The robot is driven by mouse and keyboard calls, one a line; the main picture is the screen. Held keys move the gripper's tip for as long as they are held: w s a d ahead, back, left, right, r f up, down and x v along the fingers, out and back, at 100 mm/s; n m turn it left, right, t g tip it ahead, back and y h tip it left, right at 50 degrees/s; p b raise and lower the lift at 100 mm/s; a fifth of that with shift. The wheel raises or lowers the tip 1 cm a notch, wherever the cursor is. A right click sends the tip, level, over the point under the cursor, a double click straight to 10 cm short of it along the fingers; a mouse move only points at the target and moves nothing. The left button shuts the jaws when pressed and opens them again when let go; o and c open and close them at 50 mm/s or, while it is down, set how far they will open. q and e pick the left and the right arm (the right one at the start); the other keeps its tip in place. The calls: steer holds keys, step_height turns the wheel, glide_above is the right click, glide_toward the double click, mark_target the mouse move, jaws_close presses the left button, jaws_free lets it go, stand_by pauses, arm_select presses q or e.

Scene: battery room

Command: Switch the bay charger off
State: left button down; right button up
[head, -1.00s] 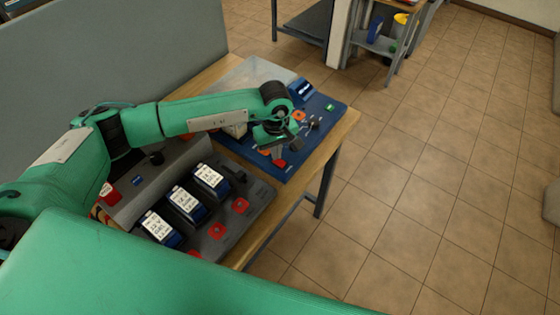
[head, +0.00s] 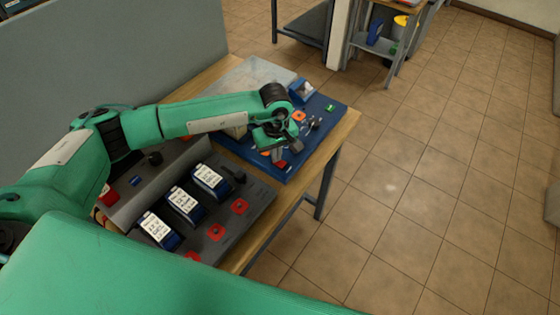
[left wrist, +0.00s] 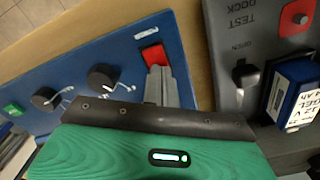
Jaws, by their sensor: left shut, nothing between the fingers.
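The bay charger appears to be the blue panel (head: 322,104) at the far end of the bench. In the left wrist view, the blue panel (left wrist: 75,70) has a red switch (left wrist: 154,55) beside a label that seems to read POWER upside down. The red switch (head: 282,164) shows just below my gripper in the head view. My left gripper (head: 284,150) is shut and empty over the panel. In the left wrist view its fingertips (left wrist: 160,70) are at the lower edge of the switch; I cannot tell whether they touch. My right gripper is not in view.
Two black knobs (left wrist: 103,77) and a green button (left wrist: 12,110) sit on the panel. A grey test dock (head: 255,195) holds three blue batteries (head: 184,203) and red pads. A grey partition (head: 110,55) stands behind the bench. Tiled floor to the right is clear.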

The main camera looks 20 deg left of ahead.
arm_select(q)
steer(key=shift+r+p, duration=0.3)
steer(key=shift+r, duration=0.65)
steer(key=shift+r+p, duration=0.6)
steer(key=shift+r, duration=1.85)
steer(key=shift+s+f, duration=0.1)
steer(key=shift+f, duration=0.05)
